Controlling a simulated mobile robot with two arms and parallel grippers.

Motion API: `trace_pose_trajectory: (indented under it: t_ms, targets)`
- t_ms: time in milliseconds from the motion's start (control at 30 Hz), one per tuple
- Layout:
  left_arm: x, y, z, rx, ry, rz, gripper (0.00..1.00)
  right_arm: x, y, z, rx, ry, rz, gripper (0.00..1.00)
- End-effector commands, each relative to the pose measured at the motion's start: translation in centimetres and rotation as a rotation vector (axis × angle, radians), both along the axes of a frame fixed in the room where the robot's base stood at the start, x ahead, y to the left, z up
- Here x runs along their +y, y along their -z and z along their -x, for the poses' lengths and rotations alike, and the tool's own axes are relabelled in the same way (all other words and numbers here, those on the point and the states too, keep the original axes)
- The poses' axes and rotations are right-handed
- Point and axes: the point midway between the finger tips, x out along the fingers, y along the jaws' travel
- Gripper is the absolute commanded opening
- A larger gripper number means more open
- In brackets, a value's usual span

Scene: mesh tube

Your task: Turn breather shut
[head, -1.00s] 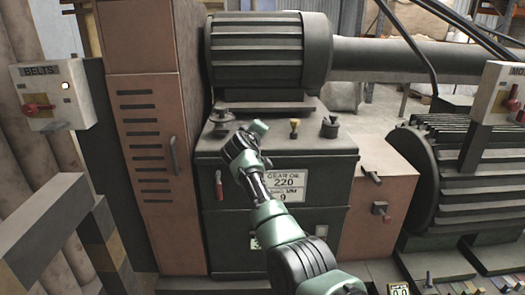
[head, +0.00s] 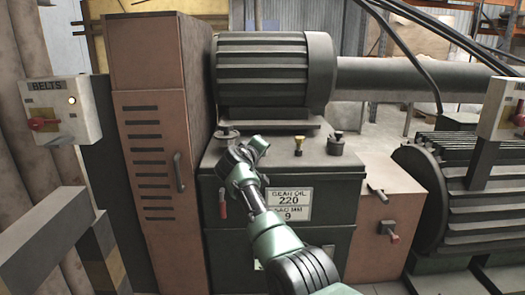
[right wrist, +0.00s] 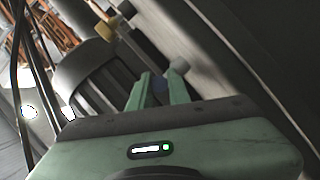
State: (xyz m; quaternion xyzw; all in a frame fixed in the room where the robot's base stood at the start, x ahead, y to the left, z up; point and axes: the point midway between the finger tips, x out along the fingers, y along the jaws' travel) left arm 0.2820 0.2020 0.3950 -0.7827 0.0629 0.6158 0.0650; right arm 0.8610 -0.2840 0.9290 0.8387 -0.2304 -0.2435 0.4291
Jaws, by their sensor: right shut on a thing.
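My right gripper (right wrist: 158,92) is shut on a small, dark bluish piece (right wrist: 158,84), largely hidden between its fingers. I cannot tell for sure whether this is the breather. A pale grey rounded end (right wrist: 180,66) shows just beside the fingertips. In the head view my right arm reaches to the top left of the dark gear oil box (head: 330,170). The fingertips are hard to make out there. A dark round fitting (head: 227,133) stands on the box top beside my wrist. My left gripper is not in view.
A finned motor (head: 275,68) sits behind. A red handle (head: 222,201) is on the box front. A brown cabinet (head: 150,230) stands close on the left.

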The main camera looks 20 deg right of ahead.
Motion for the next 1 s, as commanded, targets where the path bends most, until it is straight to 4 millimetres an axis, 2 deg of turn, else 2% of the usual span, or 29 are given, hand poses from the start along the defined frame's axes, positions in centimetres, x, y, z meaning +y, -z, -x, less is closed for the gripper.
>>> trace_pose_trajectory:
  t_ms: [33, 67, 100, 133, 567, 1000]
  targets:
    - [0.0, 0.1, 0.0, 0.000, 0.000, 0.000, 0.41, 0.0, 0.8, 0.1, 0.012, 0.004, -0.006, 0.00]
    - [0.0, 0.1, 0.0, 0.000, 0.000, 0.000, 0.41, 0.0, 0.8, 0.1, 0.012, 0.004, -0.006, 0.26]
    - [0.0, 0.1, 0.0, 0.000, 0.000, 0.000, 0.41, 0.0, 0.8, 0.1, 0.012, 0.003, -0.006, 0.37]
    - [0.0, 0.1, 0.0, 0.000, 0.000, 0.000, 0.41, 0.0, 0.7, 0.1, 0.011, 0.004, -0.005, 0.40]
    - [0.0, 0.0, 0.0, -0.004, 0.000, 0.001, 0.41, 0.5, 0.1, 0.4, 0.002, -0.001, -0.002, 0.40]
    - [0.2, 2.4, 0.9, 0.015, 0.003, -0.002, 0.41, 3.8, -1.0, 4.9, 0.005, 0.000, -0.004, 0.40]
